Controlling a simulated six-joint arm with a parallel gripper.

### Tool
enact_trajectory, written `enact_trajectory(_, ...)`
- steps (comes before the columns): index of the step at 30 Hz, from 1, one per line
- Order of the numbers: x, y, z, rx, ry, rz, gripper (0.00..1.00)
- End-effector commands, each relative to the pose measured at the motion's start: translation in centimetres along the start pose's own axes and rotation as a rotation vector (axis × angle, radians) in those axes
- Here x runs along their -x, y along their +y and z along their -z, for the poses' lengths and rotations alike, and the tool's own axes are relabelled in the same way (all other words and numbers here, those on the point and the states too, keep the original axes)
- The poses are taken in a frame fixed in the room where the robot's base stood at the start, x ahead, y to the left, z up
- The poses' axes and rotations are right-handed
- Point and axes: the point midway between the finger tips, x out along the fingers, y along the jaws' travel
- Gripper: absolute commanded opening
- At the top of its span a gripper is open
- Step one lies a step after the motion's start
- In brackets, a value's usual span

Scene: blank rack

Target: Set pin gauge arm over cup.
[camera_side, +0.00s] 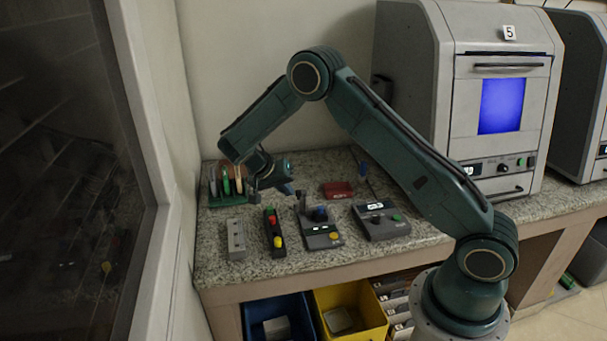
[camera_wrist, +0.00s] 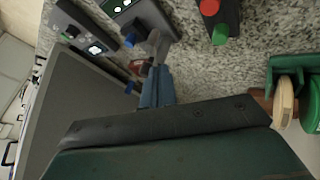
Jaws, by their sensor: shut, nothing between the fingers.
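The wrist view shows the gauge (camera_wrist: 148,14) at the top, with the grey piece (camera_wrist: 153,42) beside a blue knob. I cannot make out the cup clearly.
A grey unit with a green button (camera_side: 381,221) stands right of the gauge. A button box (camera_side: 273,232) and a pale grey block (camera_side: 237,239) stand left. A green rack (camera_side: 226,187) is behind left, a red tray (camera_side: 338,189) behind. A large machine (camera_side: 500,110) bounds the right.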

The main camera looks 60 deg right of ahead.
Motion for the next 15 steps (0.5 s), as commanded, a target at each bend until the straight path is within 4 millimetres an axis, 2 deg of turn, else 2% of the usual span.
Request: enact_trajectory(15,-0.02,0.33,-0.27,0.052,0.027,0.025,0.00)
